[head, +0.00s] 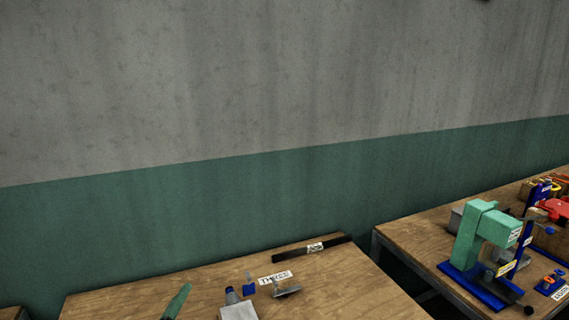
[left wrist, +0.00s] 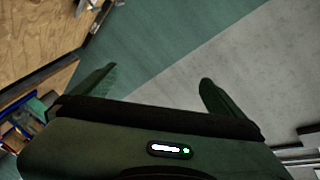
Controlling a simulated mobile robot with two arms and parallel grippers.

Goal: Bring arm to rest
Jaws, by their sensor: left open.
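My left gripper (left wrist: 160,73) shows in the left wrist view with its two dark green fingers spread wide apart. Nothing is between them; behind them are only the green and grey bands of the wall. In the head view, a green tapered piece (head: 177,302) rises from the bottom edge in front of a wooden table; it looks like a fingertip of mine, but I cannot tell for sure. My right gripper is in neither view.
A wooden table (head: 120,300) holds a label reading THREE (head: 275,278), a black bar (head: 312,248) and small blue and grey parts. A second table (head: 405,232) at right carries a green press (head: 468,238) on a blue base. A gap separates the tables. The wall stands behind.

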